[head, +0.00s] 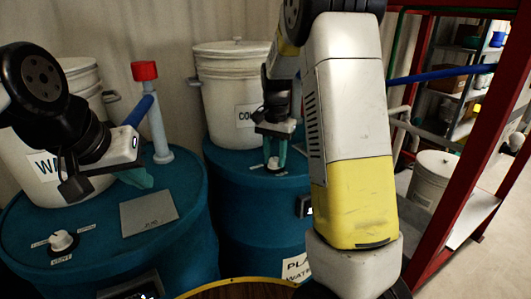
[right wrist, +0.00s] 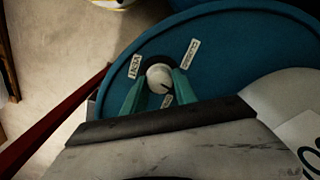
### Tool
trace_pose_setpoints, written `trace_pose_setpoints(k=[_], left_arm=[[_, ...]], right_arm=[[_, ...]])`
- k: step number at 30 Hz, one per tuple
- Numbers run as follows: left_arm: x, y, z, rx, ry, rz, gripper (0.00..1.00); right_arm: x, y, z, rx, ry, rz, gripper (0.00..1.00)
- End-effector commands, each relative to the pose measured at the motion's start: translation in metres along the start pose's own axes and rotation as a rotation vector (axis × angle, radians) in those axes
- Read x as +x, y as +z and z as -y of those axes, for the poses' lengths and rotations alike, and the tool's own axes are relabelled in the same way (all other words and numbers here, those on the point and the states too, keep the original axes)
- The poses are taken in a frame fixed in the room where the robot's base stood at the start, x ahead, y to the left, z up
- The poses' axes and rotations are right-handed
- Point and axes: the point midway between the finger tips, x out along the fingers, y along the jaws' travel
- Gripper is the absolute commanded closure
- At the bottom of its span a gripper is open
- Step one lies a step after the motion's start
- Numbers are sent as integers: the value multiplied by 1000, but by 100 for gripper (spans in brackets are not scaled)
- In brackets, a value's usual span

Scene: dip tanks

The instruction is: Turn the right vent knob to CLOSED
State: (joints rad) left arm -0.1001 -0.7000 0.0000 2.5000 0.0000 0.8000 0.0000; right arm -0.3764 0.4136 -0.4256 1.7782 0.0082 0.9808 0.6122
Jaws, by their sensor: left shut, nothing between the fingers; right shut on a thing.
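The right vent knob (right wrist: 159,76) is a small white round knob on a dark base on the blue right drum (head: 227,160). The teal fingers of my right gripper (right wrist: 160,84) are shut on its sides; the head view shows this gripper (head: 273,158) from farther off. White labels surround the knob: one at left appears to read VENT, one at upper right (right wrist: 188,52) is too small to read surely, and one below is partly hidden. A dark mark on the knob points toward the lower right in the wrist view. My left gripper (head: 143,180) is shut and empty above the left drum.
The left drum (head: 190,225) carries another white vent knob (head: 62,241), a grey plate (head: 150,212) and a grey pipe with a red cap (head: 144,70). White buckets stand on both drums, one (head: 233,80) behind my right gripper. A red rack frame (head: 465,190) stands at right.

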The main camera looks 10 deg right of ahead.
Motion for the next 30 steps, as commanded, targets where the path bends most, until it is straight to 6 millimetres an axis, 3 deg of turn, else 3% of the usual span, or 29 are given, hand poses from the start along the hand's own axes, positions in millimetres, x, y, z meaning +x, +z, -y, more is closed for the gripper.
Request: trace_pose_setpoints(k=[21, 30], left_arm=[[0, 0, 0, 0, 0, 0, 100], [0, 0, 0, 0, 0, 0, 100]], right_arm=[[-1, -1, 0, -669, -1, -4, 100], [-1, -1, 0, -876, -1, -4, 100]])
